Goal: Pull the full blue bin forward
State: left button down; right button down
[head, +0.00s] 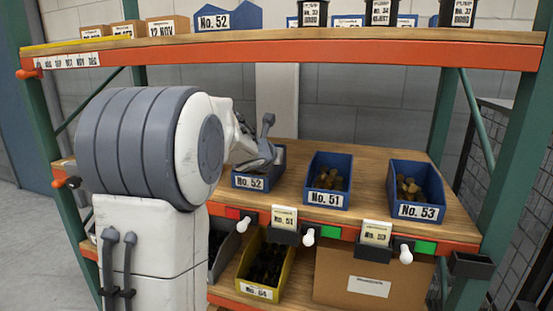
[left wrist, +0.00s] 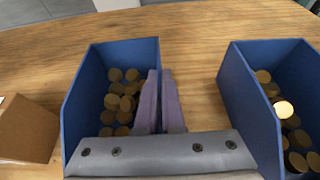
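Three blue bins stand in a row on the wooden middle shelf: No. 52 (head: 250,183), No. 51 (head: 328,182) and No. 53 (head: 417,188). Each holds brown discs; those in No. 52 show only in the left wrist view, where this bin (left wrist: 92,85) is in the middle and No. 51 (left wrist: 250,100) is at the right. My left gripper (head: 268,140) is over No. 52 and hides much of its inside. In the left wrist view its fingers (left wrist: 160,98) are close together on either side of the bin's right wall, pinching it. My right gripper is not in view.
An orange beam (head: 440,241) with label cards and white knobs edges the shelf. The upper shelf (head: 300,46) carries boxes and bins. A yellow bin (head: 262,265) and a cardboard box (head: 368,280) are below. Bare wood lies between the blue bins.

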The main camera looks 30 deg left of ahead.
pick_arm(q)
jog(key=shift+s, duration=0.35)
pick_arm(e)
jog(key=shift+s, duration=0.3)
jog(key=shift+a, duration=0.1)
pick_arm(q)
jog(key=c, duration=1)
grip_release()
jog(key=shift+o, duration=0.2)
jog(key=p+v, duration=0.2)
jog(key=v, duration=0.8)
jog(key=shift+s+r+p, duration=0.15)
jog(key=shift+s+p, duration=0.05)
jog(key=shift+p, duration=0.2)
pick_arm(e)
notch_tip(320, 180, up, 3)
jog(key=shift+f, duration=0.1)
